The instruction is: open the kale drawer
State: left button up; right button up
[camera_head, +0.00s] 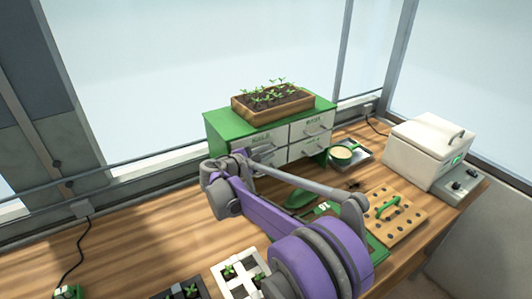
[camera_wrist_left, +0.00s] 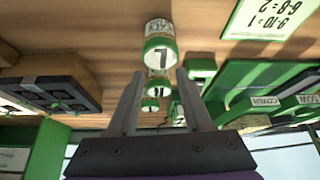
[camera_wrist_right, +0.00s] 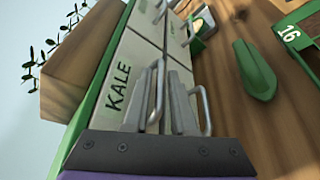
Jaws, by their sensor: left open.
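The kale drawer (camera_wrist_right: 117,88) is the white front lettered KALE in the green cabinet; it also shows in the head view (camera_head: 261,138), partly covered by my right arm. Its front looks about flush with the cabinet. Its grey bar handle (camera_wrist_right: 158,72) lies between the fingers of my right gripper (camera_wrist_right: 163,90). The fingers stand close together on the bar and appear shut on it. In the head view this gripper is at the cabinet front, largely hidden by its own wrist. My left gripper (camera_wrist_left: 160,85) is open and empty, pointing towards a labelled jar (camera_wrist_left: 160,45).
A seedling tray (camera_head: 272,107) stands on the cabinet (camera_head: 230,125). Another drawer's handle (camera_wrist_right: 204,108) is close beside my right fingers.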

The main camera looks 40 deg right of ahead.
grip_shut()
dwell(1.4)
